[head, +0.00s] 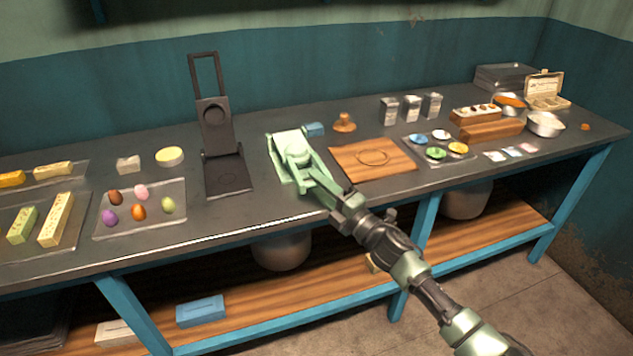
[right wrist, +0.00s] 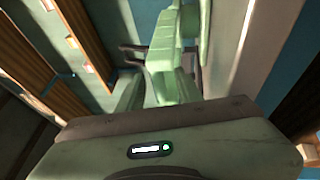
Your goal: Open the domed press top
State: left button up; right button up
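A pale green press (head: 285,145) with a rounded top stands at the middle of the worktop. Its top lies low over its flat base. My right gripper (head: 327,190) comes in from the front right and reaches the near side of the press. In the right wrist view the pale green press (right wrist: 165,55) lies straight ahead, close to my fingers. The similar colours hide where the gripper ends and the press begins, so I cannot tell whether the fingers hold it. My left gripper is out of view.
A tall black hinged press (head: 228,172) stands open to the left. A wooden board (head: 385,168) lies close on the right, with a wooden knob (head: 344,122) behind it. Trays of coloured pieces (head: 140,208) and blocks cover the left. Tins and bowls (head: 545,125) fill the right.

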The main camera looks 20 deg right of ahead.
jog(key=shift+w+a+r, duration=0.1)
jog(key=shift+w+a, duration=0.1)
jog(key=shift+w, duration=0.1)
grip_shut()
dwell(1.3)
